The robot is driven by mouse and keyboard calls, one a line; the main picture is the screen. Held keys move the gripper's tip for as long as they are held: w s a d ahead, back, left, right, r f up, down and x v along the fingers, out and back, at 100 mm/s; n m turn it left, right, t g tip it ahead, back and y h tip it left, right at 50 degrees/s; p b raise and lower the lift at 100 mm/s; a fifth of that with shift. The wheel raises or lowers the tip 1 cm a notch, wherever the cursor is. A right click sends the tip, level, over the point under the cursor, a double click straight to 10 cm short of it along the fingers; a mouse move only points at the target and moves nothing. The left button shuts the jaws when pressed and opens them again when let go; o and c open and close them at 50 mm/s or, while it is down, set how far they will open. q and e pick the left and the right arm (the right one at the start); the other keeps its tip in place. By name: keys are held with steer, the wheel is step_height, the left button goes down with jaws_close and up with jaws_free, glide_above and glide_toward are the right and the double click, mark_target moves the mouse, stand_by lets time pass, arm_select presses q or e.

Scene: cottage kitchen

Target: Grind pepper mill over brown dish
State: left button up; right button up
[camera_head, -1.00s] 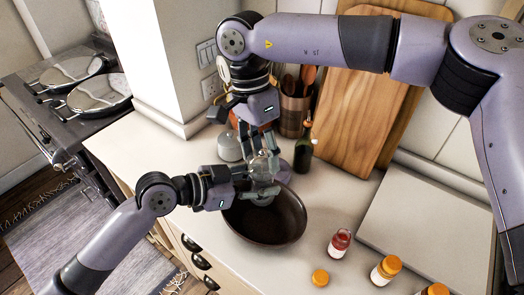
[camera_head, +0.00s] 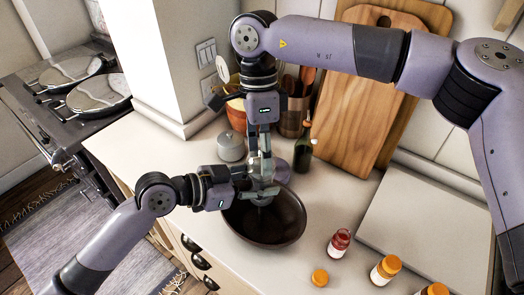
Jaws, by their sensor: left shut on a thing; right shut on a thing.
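The brown dish (camera_head: 285,232) is a wide, dark bowl on the pale counter. The pepper mill (camera_head: 261,176) is a small clear and grey piece above the bowl's far left part, mostly hidden by fingers. My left gripper (camera_head: 258,191) comes from the left and is shut on the mill's lower part. My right gripper (camera_head: 261,160) comes down from above and is shut on the mill's upper part. The mill looks roughly upright. Whether anything lies in the bowl is hard to tell.
A red-topped jar (camera_head: 339,243), several orange-lidded jars (camera_head: 386,268) and a loose orange lid (camera_head: 320,277) stand at front right. Behind are a dark bottle (camera_head: 303,155), a utensil holder (camera_head: 292,118), a grey lidded pot (camera_head: 231,147) and cutting boards (camera_head: 362,110).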

mark_target(275, 163)
steer(key=m+y, duration=0.1)
steer(key=m, duration=0.5)
steer(key=shift+m, duration=0.3)
steer(key=m+t+y, duration=0.1)
steer(key=m, duration=0.5)
steer(key=shift+s+d, duration=0.1)
steer(key=m+t, duration=0.1)
steer(key=m, duration=0.5)
steer(key=shift+s+m+y, duration=0.1)
steer(key=shift+m+y, duration=0.3)
steer(key=m+t, duration=0.1)
steer(key=m, duration=0.4)
steer(key=shift+m, duration=0.3)
steer(key=o, duration=1.2)
steer(key=shift+s, duration=0.15)
steer(key=v, duration=1.2)
steer(key=shift+s, duration=0.1)
